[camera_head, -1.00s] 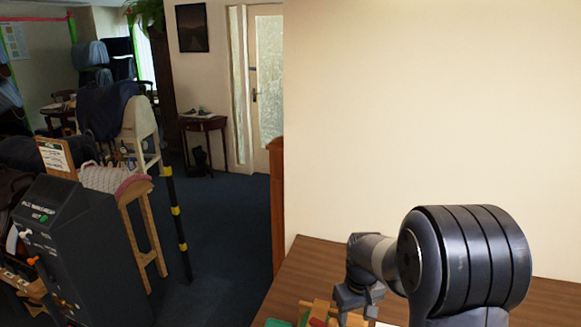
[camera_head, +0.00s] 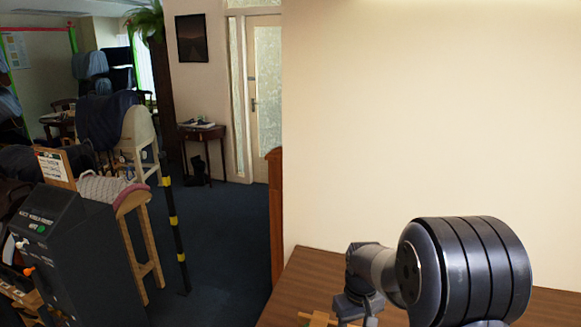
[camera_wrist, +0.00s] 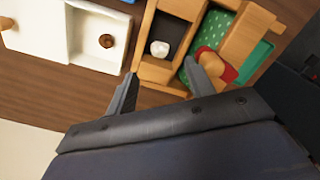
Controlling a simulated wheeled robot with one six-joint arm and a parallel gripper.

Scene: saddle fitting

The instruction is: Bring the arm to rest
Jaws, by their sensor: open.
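My gripper (camera_wrist: 160,68) is open in the wrist view, its two fingers apart with nothing between them. It also shows at the end of my bent arm in the head view (camera_head: 357,304), over the brown wooden table (camera_head: 300,290). In the wrist view the fingertips overlap the near side of a wooden tray (camera_wrist: 150,70). I cannot tell how far above it they are.
The tray holds a white round piece (camera_wrist: 160,48), green dotted lining (camera_wrist: 217,22) and a red piece with a wooden knob. A white box (camera_wrist: 88,40) with a brown ring (camera_wrist: 106,41) lies to its left.

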